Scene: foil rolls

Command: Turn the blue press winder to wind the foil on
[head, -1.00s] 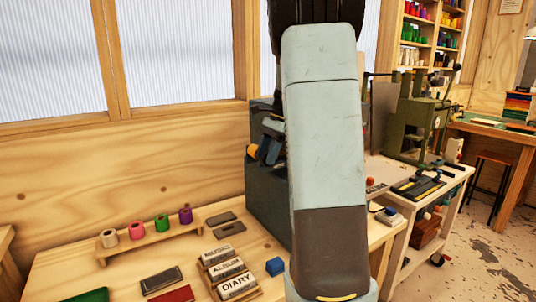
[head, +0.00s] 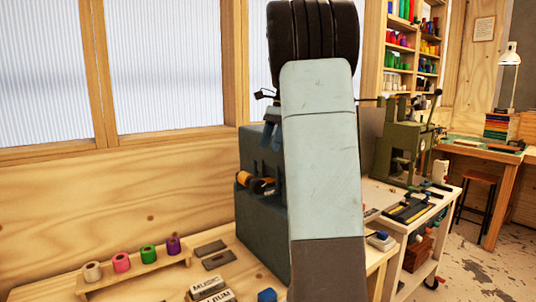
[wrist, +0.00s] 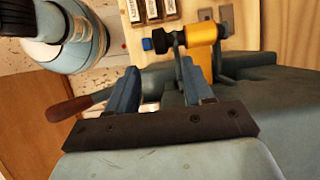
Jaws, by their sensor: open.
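The foil press (head: 262,222) is a dark blue-grey block on the wooden bench. A gold foil roll (head: 245,180) sits on its left side, and it also shows in the wrist view (wrist: 203,45). In the head view I cannot make the knob out. My gripper (wrist: 158,69) is open and empty, its blue fingers short of the shaft and collar. In the head view my gripper (head: 269,138) is above the roll, partly hidden by my arm.
A wooden-ended lever handle (wrist: 73,107) lies left of my fingers in the wrist view. A rack of coloured foil rolls (head: 135,268) and stamped blocks (head: 210,287) stand on the bench to the left. A trolley with a green press (head: 402,150) is at right.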

